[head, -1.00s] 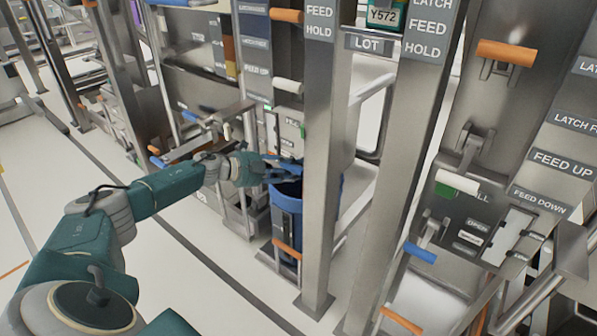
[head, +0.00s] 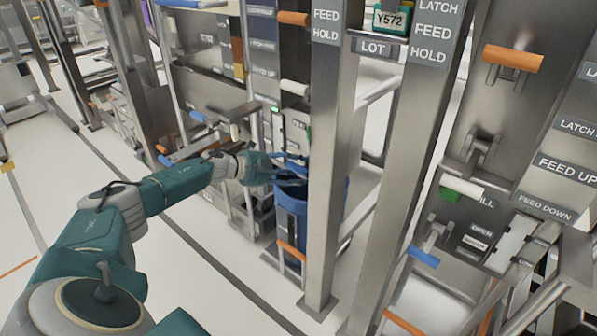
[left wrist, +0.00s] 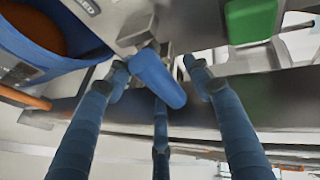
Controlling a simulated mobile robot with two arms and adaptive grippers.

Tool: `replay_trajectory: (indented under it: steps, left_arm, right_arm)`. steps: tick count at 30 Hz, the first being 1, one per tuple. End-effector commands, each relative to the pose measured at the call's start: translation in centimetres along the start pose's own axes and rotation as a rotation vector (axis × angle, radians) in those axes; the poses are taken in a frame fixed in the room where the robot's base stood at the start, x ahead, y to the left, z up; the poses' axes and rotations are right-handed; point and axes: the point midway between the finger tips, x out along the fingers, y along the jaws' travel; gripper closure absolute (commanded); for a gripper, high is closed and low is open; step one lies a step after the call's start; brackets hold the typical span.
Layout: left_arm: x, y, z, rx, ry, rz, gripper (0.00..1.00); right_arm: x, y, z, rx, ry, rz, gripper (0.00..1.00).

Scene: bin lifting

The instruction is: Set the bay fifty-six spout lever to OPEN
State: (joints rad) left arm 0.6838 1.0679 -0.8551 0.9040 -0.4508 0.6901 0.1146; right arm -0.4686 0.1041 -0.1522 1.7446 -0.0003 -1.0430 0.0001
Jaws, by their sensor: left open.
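My left gripper (head: 292,172) is open at the machine, just above the rim of a blue bin (head: 290,212). In the left wrist view its blue fingers (left wrist: 160,98) spread around a blue lever handle (left wrist: 158,78) on a metal bracket. The handle sits between the fingers, which are not closed on it; I cannot tell whether they touch it. In the head view this lever cannot be told apart from the fingers. No bay number is readable near it. My right gripper is not in view.
A steel post (head: 330,180) stands just right of my left gripper. A green block (left wrist: 250,20) is beside the lever in the left wrist view. Another blue lever (head: 423,257) is on the right-hand bay, near an OPEN label (head: 481,231).

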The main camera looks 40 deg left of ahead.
Motion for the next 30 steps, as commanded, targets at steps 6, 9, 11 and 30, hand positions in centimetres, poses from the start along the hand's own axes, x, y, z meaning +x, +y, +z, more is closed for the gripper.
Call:
replay_trajectory:
  steps: [6,9,11,30]
  left_arm:
    - [-1.5,0.3,0.2,0.002,-0.003,0.005,0.49]
    - [-3.4,0.2,0.1,0.004,-0.003,0.007,0.49]
    - [-4.8,0.3,0.2,0.002,-0.003,0.007,0.49]
    - [-11.9,0.0,-0.1,0.0,0.002,0.0,0.49]
  right_arm:
    - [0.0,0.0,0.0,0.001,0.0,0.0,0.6]
    - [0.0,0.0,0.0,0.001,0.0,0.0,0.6]
    - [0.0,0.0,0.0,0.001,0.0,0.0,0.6]
    - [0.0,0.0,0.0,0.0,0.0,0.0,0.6]
